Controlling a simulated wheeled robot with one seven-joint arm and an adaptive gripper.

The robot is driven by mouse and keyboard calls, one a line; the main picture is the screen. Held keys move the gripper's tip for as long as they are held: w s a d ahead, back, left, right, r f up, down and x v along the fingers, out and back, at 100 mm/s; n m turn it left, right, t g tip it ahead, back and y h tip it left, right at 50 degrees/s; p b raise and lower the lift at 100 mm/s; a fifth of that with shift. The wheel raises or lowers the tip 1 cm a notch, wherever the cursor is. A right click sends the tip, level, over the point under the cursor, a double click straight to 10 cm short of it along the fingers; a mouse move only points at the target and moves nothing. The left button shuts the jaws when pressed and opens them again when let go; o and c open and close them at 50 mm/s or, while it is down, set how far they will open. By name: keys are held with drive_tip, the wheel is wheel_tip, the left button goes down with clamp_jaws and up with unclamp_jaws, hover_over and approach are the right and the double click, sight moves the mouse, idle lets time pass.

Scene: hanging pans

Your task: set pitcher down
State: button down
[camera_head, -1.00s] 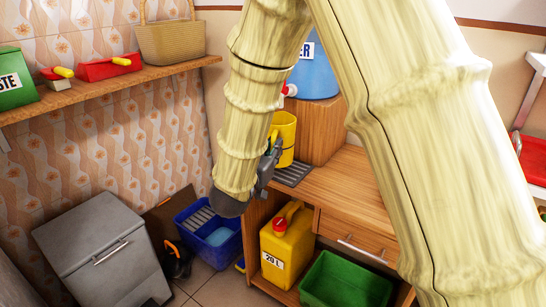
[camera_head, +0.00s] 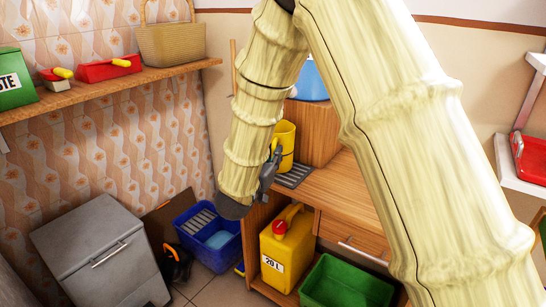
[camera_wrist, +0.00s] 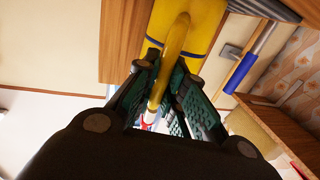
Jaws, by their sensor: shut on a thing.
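The yellow pitcher (camera_head: 286,142) is upright at the wooden counter, by the dark slatted tray (camera_head: 294,177). I cannot tell whether its base touches the tray. My gripper (camera_head: 269,166) is at the pitcher's left side, partly hidden by my arm. In the wrist view, the pitcher (camera_wrist: 198,18) is at the top. My gripper (camera_wrist: 162,75) has its green-padded fingers on both sides of the yellow handle (camera_wrist: 172,52) and is shut on it.
A wooden block (camera_head: 318,132) stands behind the pitcher, with a blue container (camera_head: 309,80) on it, largely hidden by my arm. Below the counter are a yellow jerrycan (camera_head: 288,248) and a green bin (camera_head: 346,284). A blue bin (camera_head: 209,235) stands on the floor at left.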

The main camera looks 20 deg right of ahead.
drive_tip(key=shift+f, duration=0.1)
drive_tip(key=c, duration=1.5)
unclamp_jaws()
drive_tip(key=shift+s+a, duration=0.15)
drive_tip(key=p+v, duration=0.1)
drive_tip(key=v, duration=1.1)
drive_tip(key=s+d+f+n+g+y, duration=0.1)
drive_tip(key=s+d+f+n+y, duration=0.15)
drive_tip(key=f, duration=0.75)
drive_tip(key=s+d+f+n+g+y, duration=0.1)
drive_tip(key=s+f+g+y, duration=0.15)
drive_tip(key=f, duration=0.75)
drive_tip(key=s+d+f+n+g+y, duration=0.1)
drive_tip(key=s+f+n+y, duration=0.15)
drive_tip(key=f, duration=0.75)
drive_tip(key=s+d+f+g+y, duration=0.1)
drive_tip(key=s+f+g, duration=0.2)
drive_tip(key=s, duration=0.7)
drive_tip(key=s+d+f+n+g+y, duration=0.1)
drive_tip(key=s+f+g+y, duration=0.1)
drive_tip(key=s+f, duration=0.6)
drive_tip(key=s+d+f+g+y, duration=0.1)
drive_tip(key=s+f+g, duration=0.3)
drive_tip(key=s, duration=0.8)
wheel_tip(320, 180, down, 2)
drive_tip(key=shift+s+d+f+n, duration=0.1)
drive_tip(key=shift+s+d+n, duration=0.1)
drive_tip(key=shift+d+n, duration=0.3)
